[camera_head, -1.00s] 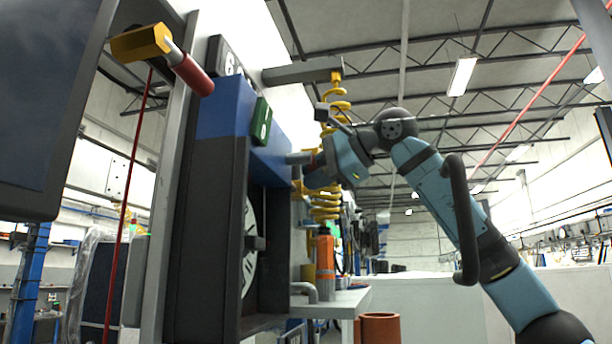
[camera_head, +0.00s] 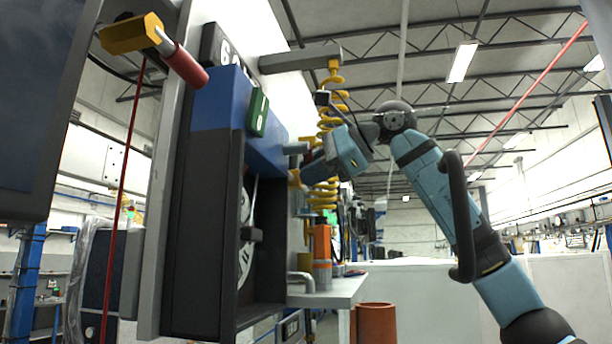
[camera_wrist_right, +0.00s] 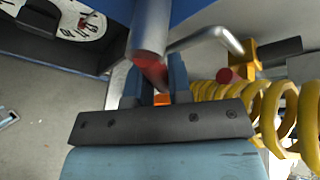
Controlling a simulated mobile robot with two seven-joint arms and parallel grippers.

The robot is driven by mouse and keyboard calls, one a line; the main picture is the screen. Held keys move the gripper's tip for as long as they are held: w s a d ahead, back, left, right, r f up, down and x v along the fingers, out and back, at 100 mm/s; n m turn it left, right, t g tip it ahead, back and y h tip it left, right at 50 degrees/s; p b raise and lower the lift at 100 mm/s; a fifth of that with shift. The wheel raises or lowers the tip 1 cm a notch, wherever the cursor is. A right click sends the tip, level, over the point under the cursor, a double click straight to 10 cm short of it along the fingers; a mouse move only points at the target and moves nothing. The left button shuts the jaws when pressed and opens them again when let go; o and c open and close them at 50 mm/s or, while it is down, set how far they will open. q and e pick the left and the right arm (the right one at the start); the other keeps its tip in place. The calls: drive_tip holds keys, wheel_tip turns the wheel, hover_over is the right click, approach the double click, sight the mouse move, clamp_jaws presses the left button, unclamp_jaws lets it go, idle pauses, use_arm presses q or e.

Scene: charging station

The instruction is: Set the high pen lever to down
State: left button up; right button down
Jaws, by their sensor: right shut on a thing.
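My right gripper (camera_head: 300,178) is beside the right face of the dark cabinet with the blue top, pointing left and slightly down. In the right wrist view my right gripper (camera_wrist_right: 155,88) is shut on the red grip of a lever (camera_wrist_right: 153,74), whose thick grey metal rod (camera_wrist_right: 151,28) runs up towards the blue surface. The fingers stand on both sides of the red grip. In the head view the lever is mostly hidden; I cannot tell its exact angle. Another red-handled lever (camera_head: 183,65) with a yellow hexagonal end stands at the upper left, away from my gripper. My left gripper is not in view.
A yellow coiled cable (camera_head: 325,195) hangs close behind my right gripper; it also shows in the wrist view (camera_wrist_right: 275,105). A bent metal handle (camera_wrist_right: 215,38) lies close by. The cabinet (camera_head: 205,240) has a clock-like dial. An orange cylinder (camera_head: 322,255) stands on the shelf below.

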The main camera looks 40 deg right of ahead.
drive_tip(key=shift+s+d+r, duration=0.1)
drive_tip(key=shift+s, duration=0.15)
drive_tip(key=c, duration=1.1)
unclamp_jaws()
drive_tip(key=shift+o, duration=0.2)
drive_tip(key=shift+w, duration=0.1)
drive_tip(key=b+v, duration=0.2)
drive_tip(key=v, duration=1.2)
